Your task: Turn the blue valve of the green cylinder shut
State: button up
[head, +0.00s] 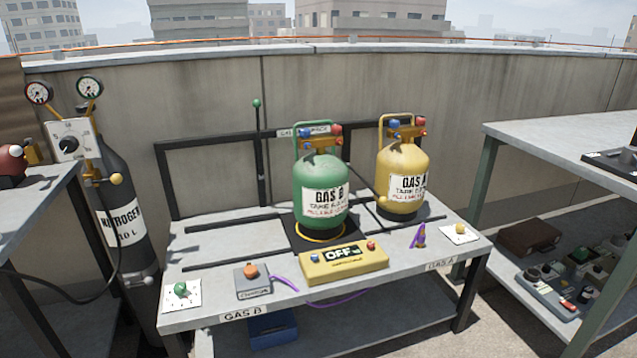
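The green cylinder (307,172), labelled GAS B, stands upright on a dark square plate (293,236) on the grey bench. Its blue valve (309,127) is a small knob on the left of the brass fitting at its top, beside a red valve (335,128). The green carrying handle rises around and behind these knobs. From this view I cannot tell whether the blue valve is open or shut. My gripper is not in view, and nothing is seen touching the cylinder or its valves.
A yellow GAS A cylinder (402,163) with similar blue and red knobs stands close on the right. A yellow box (343,268) reading OFF lies in front. A nitrogen cylinder (127,220) stands left; shelving (560,132) stands right. A dark frame runs behind.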

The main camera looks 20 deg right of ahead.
aim_at(304, 133)
jog(key=i+l+z, duration=0.25)
jog(key=i+l, duration=0.35)
jog(key=i+l+z, duration=0.3)
jog(key=i+l, duration=0.2)
jog(key=i, duration=0.25)
